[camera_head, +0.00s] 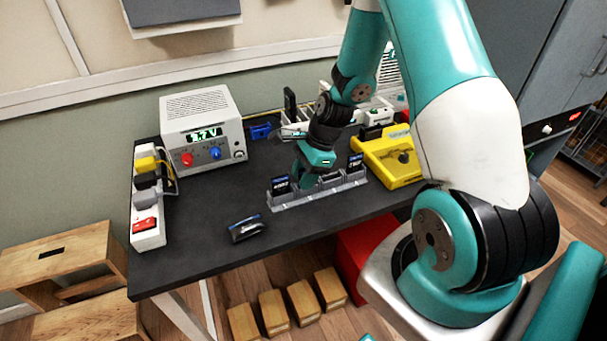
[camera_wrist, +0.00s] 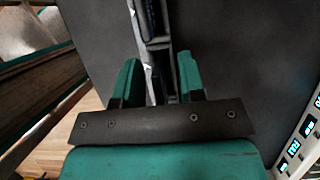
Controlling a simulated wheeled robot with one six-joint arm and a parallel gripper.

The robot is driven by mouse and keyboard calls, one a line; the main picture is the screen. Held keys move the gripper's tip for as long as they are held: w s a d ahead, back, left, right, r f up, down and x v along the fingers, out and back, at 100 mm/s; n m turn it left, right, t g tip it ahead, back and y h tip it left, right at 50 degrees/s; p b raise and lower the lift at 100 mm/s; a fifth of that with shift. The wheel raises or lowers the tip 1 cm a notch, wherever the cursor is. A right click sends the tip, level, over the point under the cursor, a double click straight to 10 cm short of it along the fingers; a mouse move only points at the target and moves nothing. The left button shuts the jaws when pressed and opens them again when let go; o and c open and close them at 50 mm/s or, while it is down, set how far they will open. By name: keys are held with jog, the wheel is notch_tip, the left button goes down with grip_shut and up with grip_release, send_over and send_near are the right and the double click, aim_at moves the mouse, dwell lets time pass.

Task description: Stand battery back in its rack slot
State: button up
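The grey slotted rack (camera_head: 322,194) stands near the front edge of the dark table. A black battery with a blue-and-white label (camera_head: 281,185) stands at its left end, and another (camera_head: 355,162) stands at its right end. My gripper (camera_head: 304,184) points down at the rack, just right of the left battery. In the wrist view, my gripper's fingers (camera_wrist: 157,83) are spread on either side of part of the rack (camera_wrist: 157,45), and a thin dark edge shows between them. Gaps show beside that edge. My gripper hides part of the middle slots.
A dark object with a blue edge (camera_head: 245,229) lies left of the rack; I cannot tell what it is. A white power supply (camera_head: 203,128) reads about 2.7 V. A power strip (camera_head: 147,210) lies left, a yellow device (camera_head: 390,158) right.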

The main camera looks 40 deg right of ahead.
jog(key=shift+r, duration=0.1)
jog(key=v, duration=1.7)
jog(key=s+a+r+n, duration=0.2)
jog(key=a+r+n, duration=0.3)
jog(key=a+n, duration=0.5)
jog(key=s+a+r+n+g, duration=0.1)
jog(key=s+a+r+n, duration=0.3)
jog(key=s+a+n, duration=1.1)
jog(key=a+n, duration=0.2)
jog(key=n, duration=0.1)
jog(key=shift+s, duration=0.3)
